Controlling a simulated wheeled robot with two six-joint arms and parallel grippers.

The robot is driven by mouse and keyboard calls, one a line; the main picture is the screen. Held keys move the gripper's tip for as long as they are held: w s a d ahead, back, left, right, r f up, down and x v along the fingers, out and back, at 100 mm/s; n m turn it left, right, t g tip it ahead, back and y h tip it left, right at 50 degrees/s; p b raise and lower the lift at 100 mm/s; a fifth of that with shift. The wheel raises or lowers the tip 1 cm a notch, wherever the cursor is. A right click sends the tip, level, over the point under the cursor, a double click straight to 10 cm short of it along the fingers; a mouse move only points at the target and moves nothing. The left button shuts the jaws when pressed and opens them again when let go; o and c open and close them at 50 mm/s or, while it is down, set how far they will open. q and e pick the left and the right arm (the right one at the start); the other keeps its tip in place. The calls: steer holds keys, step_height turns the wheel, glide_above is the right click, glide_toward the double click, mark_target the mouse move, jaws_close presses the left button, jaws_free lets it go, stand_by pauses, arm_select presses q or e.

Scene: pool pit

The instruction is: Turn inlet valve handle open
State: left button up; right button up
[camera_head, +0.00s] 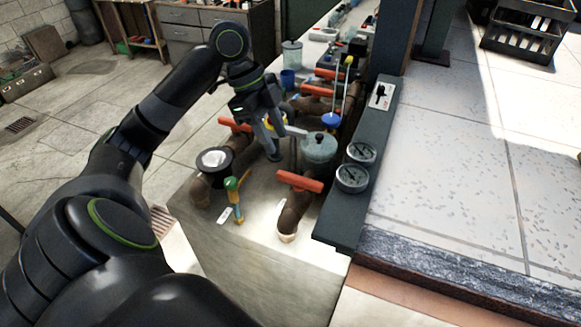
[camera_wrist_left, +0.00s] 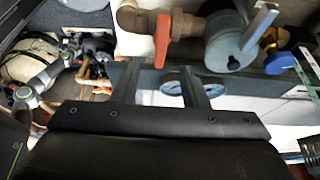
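Several orange-red valve handles sit on brown pipes; which one is the inlet valve's I cannot tell. One handle (camera_head: 300,181) lies crosswise at the near end, another (camera_head: 235,125) is left of my gripper, and others (camera_head: 317,91) are farther back. An orange handle (camera_wrist_left: 162,40) on a brown pipe also shows in the left wrist view, beyond the fingertips. My left gripper (camera_head: 285,145) points down above the pipework, beside the grey-green lidded pot (camera_head: 320,149). My right gripper is not in view.
Two round gauges (camera_head: 352,178) are on the dark beam right of the pipes. A black-rimmed strainer basket (camera_head: 214,161) and a green-yellow small valve (camera_head: 234,198) stand at the near left. A clear jar (camera_head: 291,54) stands at the back. The floor at left is open.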

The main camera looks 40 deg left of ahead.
mark_target(293, 176)
arm_select(q)
steer(key=x, duration=0.9)
steer(key=shift+w+p, duration=0.1)
steer(key=shift+p, duration=0.2)
steer(key=shift+w+d+f, duration=0.1)
steer(key=shift+d+f, duration=0.05)
steer(key=shift+f, duration=0.5)
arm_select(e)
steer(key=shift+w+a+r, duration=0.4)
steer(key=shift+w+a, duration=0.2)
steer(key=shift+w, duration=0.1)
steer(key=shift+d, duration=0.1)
arm_select(q)
jaws_close()
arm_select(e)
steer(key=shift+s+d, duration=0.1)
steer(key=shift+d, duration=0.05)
